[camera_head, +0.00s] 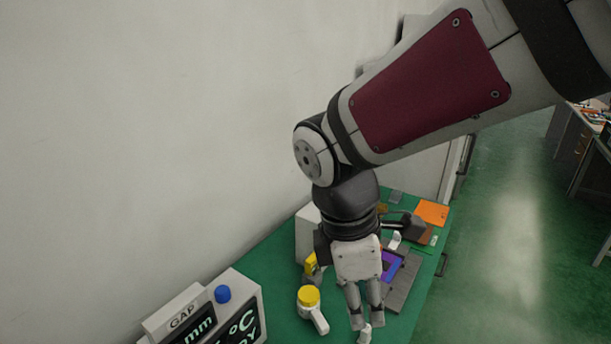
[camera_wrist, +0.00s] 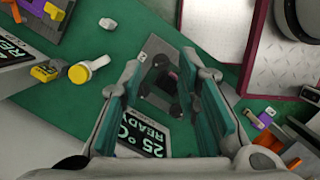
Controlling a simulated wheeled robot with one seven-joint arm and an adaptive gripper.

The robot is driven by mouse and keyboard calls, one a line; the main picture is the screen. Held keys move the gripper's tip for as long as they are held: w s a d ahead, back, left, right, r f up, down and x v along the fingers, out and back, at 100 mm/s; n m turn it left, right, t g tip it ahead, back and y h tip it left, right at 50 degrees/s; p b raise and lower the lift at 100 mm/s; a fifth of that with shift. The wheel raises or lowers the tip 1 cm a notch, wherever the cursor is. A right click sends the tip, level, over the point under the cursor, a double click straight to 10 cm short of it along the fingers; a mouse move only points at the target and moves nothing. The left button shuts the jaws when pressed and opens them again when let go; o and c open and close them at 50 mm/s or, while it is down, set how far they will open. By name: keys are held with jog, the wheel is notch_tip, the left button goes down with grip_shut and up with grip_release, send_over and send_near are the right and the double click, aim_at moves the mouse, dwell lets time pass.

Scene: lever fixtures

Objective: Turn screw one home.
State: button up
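My gripper (camera_head: 365,308) reaches down over the green table in the head view, with its fingers spread. In the wrist view my gripper (camera_wrist: 160,62) shows two teal finger pads apart, with nothing clearly held between them. Beyond and between the pads is a dark grey plate (camera_wrist: 152,76) with black parts and a small dark reddish piece (camera_wrist: 171,82) in its middle. I cannot tell which part is screw one or how far it is turned. The fingers and my arm hide part of the fixture.
A yellow-capped white piece with a handle (camera_head: 309,296) stands left of my gripper. A "25°C READY" display (camera_wrist: 143,140) lies near the fingers. An orange sheet (camera_head: 432,212) lies at the table's far end.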

jog(key=s+a+f+n+g+y+b, duration=0.1)
jog(key=a+f+n+g+b, duration=0.1)
jog(key=a+f+n, duration=0.65)
jog(key=s+a+f+n+g+b, duration=0.1)
jog(key=a+f+n+g+b, duration=0.3)
jog(key=a+n, duration=0.75)
jog(key=shift+t, duration=0.7)
jog(key=p+x, duration=0.1)
jog(key=x, duration=0.3)
jog(key=p+x, duration=0.1)
jog(key=x, duration=0.4)
jog(key=p+x, duration=0.1)
jog(key=x, duration=0.4)
jog(key=shift+w+a+f, duration=0.2)
jog(key=shift+w+a, duration=0.05)
jog(key=shift+a, duration=0.05)
grip_shut()
